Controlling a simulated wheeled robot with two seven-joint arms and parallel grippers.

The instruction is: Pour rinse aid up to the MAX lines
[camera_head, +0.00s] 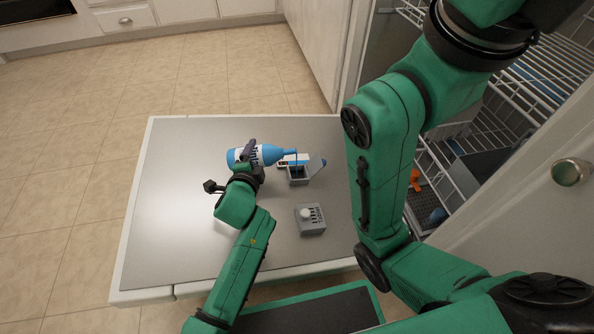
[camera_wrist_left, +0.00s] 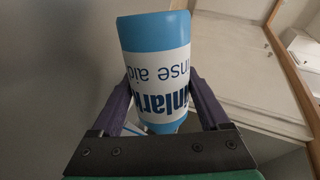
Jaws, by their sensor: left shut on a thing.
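My left gripper (camera_head: 247,163) is shut on the rinse aid bottle (camera_head: 268,153), which is blue with a white label. The bottle lies nearly on its side above the table, its narrow neck pointing right. The neck tip is at the back edge of a small grey open dispenser (camera_head: 299,181); I cannot tell whether liquid flows or whether they touch. A second grey dispenser (camera_head: 311,228) with a white knob and dark slots stands nearer me. In the left wrist view the purple fingers (camera_wrist_left: 158,88) flank the bottle (camera_wrist_left: 157,32). My right gripper is out of view. The MAX lines are not readable.
The grey-topped table (camera_head: 175,220) is clear on its left side. A blue-tipped piece (camera_head: 323,163) sticks up at the first dispenser's right. An open appliance with white wire racks (camera_head: 545,75) stands at right, partly behind my right arm.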

